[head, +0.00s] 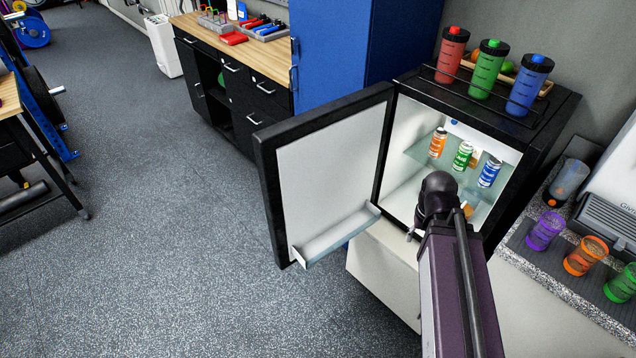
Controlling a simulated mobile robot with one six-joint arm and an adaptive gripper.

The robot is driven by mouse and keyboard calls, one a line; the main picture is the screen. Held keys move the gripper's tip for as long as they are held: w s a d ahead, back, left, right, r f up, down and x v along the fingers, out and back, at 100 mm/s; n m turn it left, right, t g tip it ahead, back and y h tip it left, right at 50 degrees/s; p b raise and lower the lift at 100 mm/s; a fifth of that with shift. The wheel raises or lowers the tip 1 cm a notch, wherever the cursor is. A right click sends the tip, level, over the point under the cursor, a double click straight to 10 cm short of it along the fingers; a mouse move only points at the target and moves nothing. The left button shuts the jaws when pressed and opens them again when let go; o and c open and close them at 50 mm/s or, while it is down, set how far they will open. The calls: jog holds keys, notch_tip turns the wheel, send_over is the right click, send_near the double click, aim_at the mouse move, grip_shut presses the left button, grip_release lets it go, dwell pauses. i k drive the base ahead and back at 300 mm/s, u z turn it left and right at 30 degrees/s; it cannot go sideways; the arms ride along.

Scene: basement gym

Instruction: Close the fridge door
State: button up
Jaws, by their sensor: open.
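The small black fridge (545,110) stands on a pale cabinet at the right. Its door (325,170) is wide open, swung out to the left, with its white inner face and a clear door shelf (335,237) showing. The lit inside holds an orange can (437,143), a green can (463,156) and a blue can (488,173). My arm reaches up in front of the fridge opening. My gripper (412,233) is mostly hidden behind the arm; only a small dark part shows by the fridge's lower front edge, right of the door. It is open, with nothing seen in it.
Red, green and blue bottles (489,68) stand inside a rail on the fridge top. Cups (585,256) stand on the counter at the right. A blue locker (340,50) and a wood-topped workbench (235,47) stand behind the door. The floor (150,230) left of the door is clear.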

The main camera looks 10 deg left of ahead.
aim_at(319, 168)
jog(key=z, duration=1.15)
jog(key=k, duration=0.1)
jog(key=u, duration=3.35)
jog(key=i, duration=2.9)
jog(key=z, duration=0.05)
